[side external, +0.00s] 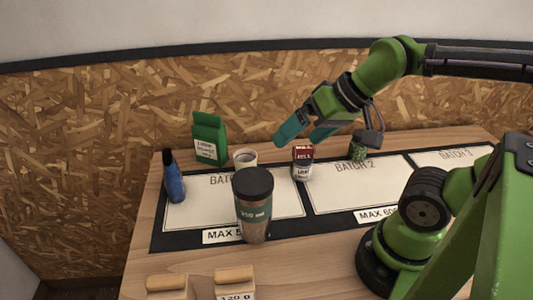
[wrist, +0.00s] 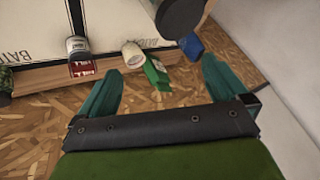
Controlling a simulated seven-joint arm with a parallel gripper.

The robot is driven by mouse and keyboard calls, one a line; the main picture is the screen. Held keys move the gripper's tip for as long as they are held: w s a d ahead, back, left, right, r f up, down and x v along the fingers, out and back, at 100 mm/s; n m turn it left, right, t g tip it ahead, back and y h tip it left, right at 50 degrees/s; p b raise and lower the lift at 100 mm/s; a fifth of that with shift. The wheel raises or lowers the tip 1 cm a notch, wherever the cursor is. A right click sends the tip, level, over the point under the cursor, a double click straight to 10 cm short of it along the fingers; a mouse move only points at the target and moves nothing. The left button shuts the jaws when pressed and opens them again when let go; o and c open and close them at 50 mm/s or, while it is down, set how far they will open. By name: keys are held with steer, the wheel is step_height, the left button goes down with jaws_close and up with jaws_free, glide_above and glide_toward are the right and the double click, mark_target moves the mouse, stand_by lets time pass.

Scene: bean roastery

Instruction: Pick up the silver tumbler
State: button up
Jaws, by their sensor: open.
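The tumbler (side external: 254,222) stands upright on the mat's front edge in the side external view, with a black lid, a dark green band and a reflective body. In the wrist view the tumbler (wrist: 182,14) shows at the top edge, partly cut off. My gripper (side external: 299,140) is open and empty, its teal fingers raised above the back of the table, behind and to the right of the tumbler. In the wrist view my gripper (wrist: 160,72) has its fingers spread wide, with the tumbler beyond them and not between them.
A green bag (side external: 209,139), a cup (side external: 245,158), a red-and-white can (side external: 303,161) and a green-filled jar (side external: 358,150) stand along the back. A blue bottle (side external: 173,178) is at left. Wooden-topped blocks (side external: 234,275) are in front.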

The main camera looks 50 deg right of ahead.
step_height(320, 180, up, 4)
steer(key=n+g+h, duration=0.2)
steer(key=n+g, duration=0.5)
steer(key=n, duration=0.4)
glide_above(252, 180)
step_height(252, 180, down, 17)
steer(key=shift+d+r, duration=0.1)
steer(key=shift+r, duration=0.15)
steer(key=c, duration=1.2)
